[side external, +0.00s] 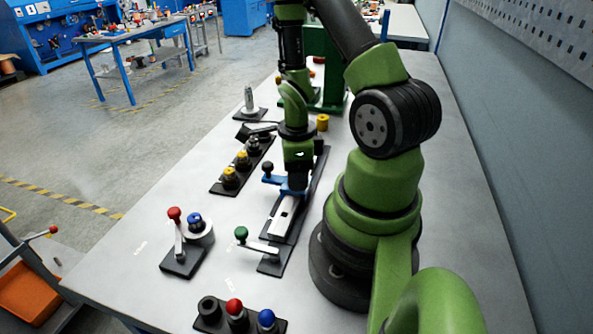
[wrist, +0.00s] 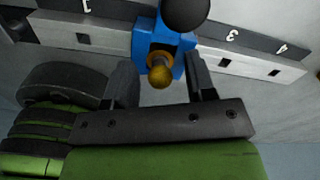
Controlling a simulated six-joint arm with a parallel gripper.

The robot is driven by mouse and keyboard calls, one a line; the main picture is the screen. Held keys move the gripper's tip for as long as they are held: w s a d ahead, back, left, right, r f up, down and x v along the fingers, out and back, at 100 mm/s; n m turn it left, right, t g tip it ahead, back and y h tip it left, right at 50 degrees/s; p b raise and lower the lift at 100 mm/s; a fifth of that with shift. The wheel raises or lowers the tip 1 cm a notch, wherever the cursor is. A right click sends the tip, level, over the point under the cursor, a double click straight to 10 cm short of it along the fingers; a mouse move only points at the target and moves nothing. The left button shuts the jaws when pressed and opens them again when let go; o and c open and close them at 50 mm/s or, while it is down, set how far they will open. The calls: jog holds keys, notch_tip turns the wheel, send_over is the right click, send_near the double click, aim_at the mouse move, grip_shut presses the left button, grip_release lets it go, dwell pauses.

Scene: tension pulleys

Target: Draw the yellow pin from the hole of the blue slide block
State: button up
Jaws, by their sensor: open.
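The blue slide block (wrist: 178,47) sits on a pale rail (wrist: 235,61) with square holes in the wrist view. The yellow pin (wrist: 160,73) shows its round brass-coloured head at the front of the block. My gripper (wrist: 160,64) is open, with one finger on each side of the pin head; I see gaps between head and fingers. In the side view my gripper (side external: 298,172) points down over the blue slide block (side external: 291,188), and the pin is hidden there. A black ball knob (wrist: 185,12) stands on the block.
A green-knobbed lever (side external: 258,246) is at the rail's near end. A red-knobbed lever (side external: 177,232) stands to the left beside a grey roller with a blue knob. Several knobs (side external: 236,312) stand at the front.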

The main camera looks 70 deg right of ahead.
grip_shut()
jog(key=shift+r, duration=1.85)
dwell(0.5)
jog(key=shift+r, duration=0.4)
jog(key=shift+r, duration=2)
